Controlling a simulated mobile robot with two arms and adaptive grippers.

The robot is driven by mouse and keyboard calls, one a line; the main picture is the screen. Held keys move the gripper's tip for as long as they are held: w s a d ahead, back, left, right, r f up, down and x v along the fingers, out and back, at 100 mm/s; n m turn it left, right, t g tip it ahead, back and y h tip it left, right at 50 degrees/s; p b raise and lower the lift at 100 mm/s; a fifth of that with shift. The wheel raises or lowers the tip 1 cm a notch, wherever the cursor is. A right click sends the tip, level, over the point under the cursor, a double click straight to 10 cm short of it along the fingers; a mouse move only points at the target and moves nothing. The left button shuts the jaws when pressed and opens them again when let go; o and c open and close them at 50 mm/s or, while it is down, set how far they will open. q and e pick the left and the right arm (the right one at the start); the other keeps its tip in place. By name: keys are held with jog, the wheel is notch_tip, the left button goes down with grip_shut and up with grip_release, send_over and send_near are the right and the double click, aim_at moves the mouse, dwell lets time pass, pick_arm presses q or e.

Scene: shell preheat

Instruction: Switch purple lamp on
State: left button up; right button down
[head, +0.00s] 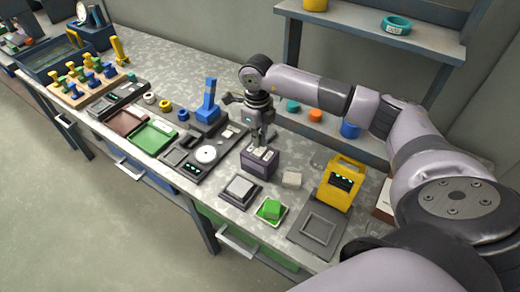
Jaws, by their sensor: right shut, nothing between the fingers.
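A small dark purple box (258,167) stands on the bench in the middle of the view. It has pale pieces on its top face and is the only purple thing I can make out, so it seems to be the purple lamp. I cannot tell whether it is lit. My right gripper (264,148) points down at the top of this box, with its fingertips together and empty. The fingertips are at or just above the top; I cannot tell if they touch, and they hide part of it. My left gripper is not in view.
A yellow-framed unit with green lights (343,182) stands right of the box. A blue upright piece (208,104) stands behind left. Shelves (430,40) rise behind.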

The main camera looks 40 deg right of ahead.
jog(key=shift+s+f+b, duration=0.1)
jog(key=shift+f+b, duration=0.7)
jog(key=shift+f, duration=0.3)
dwell(0.3)
jog(key=shift+r+p, duration=0.6)
jog(key=shift+r, duration=0.25)
jog(key=shift+r+p, duration=1.6)
jog(key=shift+r, duration=1.15)
jog(key=shift+f, duration=0.15)
